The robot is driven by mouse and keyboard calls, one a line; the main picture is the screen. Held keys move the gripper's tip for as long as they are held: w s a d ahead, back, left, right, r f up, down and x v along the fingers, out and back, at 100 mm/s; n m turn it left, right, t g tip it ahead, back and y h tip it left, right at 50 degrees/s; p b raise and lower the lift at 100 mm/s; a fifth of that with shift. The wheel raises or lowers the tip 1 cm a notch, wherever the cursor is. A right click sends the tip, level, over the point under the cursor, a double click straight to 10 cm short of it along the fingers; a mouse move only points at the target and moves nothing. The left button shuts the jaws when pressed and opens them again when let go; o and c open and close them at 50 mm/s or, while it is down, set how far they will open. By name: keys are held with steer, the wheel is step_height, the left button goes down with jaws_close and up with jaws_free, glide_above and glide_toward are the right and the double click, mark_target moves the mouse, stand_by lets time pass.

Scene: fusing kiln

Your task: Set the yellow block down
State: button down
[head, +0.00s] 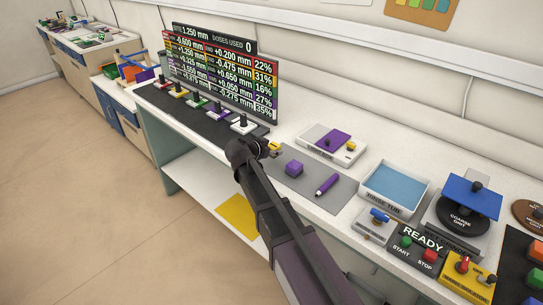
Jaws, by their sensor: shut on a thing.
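My gripper (267,149) is above the left end of the grey mat (307,199), at the back of my arm's reach. It is shut on the yellow block (275,147). Only a small part of the block shows beyond the gripper, and the fingers are largely hidden by my arm. I cannot tell whether the block touches the mat. A purple block (294,168) sits on the mat to the right of my gripper.
Behind stands a white device (323,149) with a purple plate. A blue-lined rinse tub (394,188) is to the right. Several knobbed holders line the black strip (205,118) to the left, before a display board (222,75).

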mark_target(272, 161)
steer(key=shift+w+a, duration=0.15)
steer(key=shift+w, duration=0.35)
steer(key=shift+w+f+b, duration=0.2)
steer(key=shift+f+b, duration=1.65)
steer(key=shift+f, duration=0.15)
steer(key=shift+c, duration=0.6)
jaws_free()
steer(key=shift+s+a+r+p, duration=0.25)
steer(key=shift+s+r+p, duration=0.2)
steer(key=shift+r, duration=0.1)
steer(key=p+v, duration=0.5)
steer(key=v, duration=0.6)
